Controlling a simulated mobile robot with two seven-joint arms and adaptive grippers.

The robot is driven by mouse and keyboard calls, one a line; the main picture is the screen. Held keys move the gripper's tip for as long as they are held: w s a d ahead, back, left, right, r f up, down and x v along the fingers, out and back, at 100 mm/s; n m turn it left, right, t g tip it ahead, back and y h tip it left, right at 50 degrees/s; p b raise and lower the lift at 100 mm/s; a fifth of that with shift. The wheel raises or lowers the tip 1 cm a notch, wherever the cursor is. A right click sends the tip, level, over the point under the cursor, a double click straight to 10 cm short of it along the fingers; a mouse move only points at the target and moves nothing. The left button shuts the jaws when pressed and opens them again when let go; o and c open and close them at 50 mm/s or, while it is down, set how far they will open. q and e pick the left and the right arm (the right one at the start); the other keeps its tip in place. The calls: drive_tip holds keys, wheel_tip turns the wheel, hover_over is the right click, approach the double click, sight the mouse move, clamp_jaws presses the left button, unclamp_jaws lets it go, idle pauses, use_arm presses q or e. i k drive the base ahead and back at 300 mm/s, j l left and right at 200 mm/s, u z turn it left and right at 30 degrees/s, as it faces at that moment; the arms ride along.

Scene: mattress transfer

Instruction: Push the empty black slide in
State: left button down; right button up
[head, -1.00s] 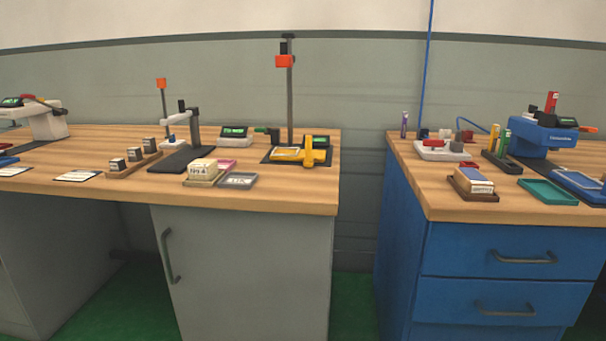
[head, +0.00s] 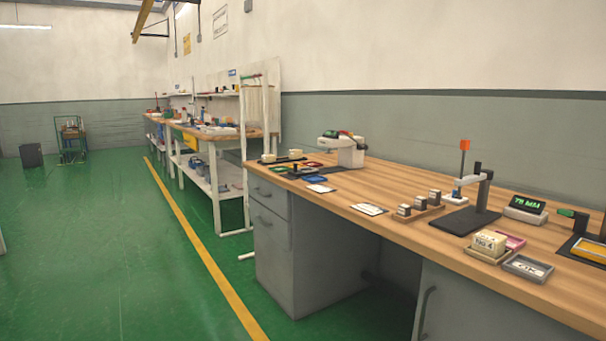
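Neither gripper is in view. I cannot make out which thing is the empty black slide. A dark stand with a flat black base (head: 463,222) is farther right.
A cream block marked in black (head: 489,243) and a grey tray (head: 528,268) lie near the bench's front edge. Several small blocks sit in a row by the stand. A white-framed shelf bench (head: 217,180) is beyond. The green floor (head: 130,240) at left is clear, with a yellow line.

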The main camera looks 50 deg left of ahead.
sight(300, 172)
drive_tip(key=u, duration=1.5)
drive_tip(key=i+j, duration=0.2)
drive_tip(key=i, duration=0.3)
drive_tip(key=i+j, duration=0.15)
drive_tip(key=i, duration=0.3)
drive_tip(key=i+j, duration=0.2)
drive_tip(key=i, duration=0.3)
drive_tip(key=i+j, duration=0.2)
drive_tip(key=i, duration=0.25)
